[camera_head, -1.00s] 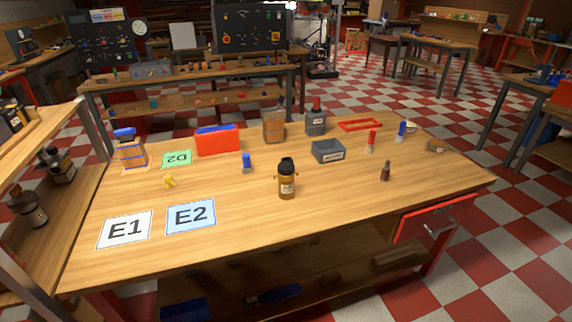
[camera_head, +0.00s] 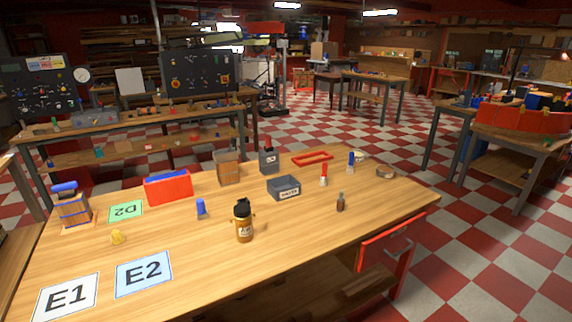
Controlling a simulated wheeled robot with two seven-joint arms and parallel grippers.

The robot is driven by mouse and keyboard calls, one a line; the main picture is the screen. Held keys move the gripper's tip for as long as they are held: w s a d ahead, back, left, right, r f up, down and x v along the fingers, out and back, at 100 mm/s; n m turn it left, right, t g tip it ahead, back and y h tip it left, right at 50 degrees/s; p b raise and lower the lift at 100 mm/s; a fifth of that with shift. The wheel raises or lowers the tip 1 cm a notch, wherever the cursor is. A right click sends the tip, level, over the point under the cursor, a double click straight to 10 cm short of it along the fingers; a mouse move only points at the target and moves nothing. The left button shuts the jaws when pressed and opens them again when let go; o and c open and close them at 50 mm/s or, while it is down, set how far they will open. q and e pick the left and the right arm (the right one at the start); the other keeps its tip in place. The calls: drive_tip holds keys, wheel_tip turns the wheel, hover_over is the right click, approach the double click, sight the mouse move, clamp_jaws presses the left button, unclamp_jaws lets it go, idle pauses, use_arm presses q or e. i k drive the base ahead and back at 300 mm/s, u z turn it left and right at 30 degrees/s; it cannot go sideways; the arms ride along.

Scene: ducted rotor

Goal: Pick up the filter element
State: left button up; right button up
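None of the things in view is clearly marked as the filter element, and I cannot tell which one it is. On the wooden table (camera_head: 330,236) stand an amber bottle with a black cap (camera_head: 244,222), a small blue cylinder (camera_head: 201,208) and a small dark brown bottle (camera_head: 340,203). A tan-brown container (camera_head: 228,169) and a grey container with a red top (camera_head: 268,160) stand farther back. A short brownish round piece (camera_head: 385,172) lies near the right end. Neither of my grippers is in view.
A red box (camera_head: 168,188), a grey labelled bin (camera_head: 283,188) and a red tray (camera_head: 313,158) are on the table. Cards E1 (camera_head: 66,298), E2 (camera_head: 144,273) and D2 (camera_head: 126,211) lie at left. Checkered floor lies open at right.

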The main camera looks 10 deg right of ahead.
sight(341, 199)
drive_tip(key=k, duration=0.5)
drive_tip(key=z, duration=0.9)
drive_tip(key=i, duration=0.85)
drive_tip(key=z, duration=0.35)
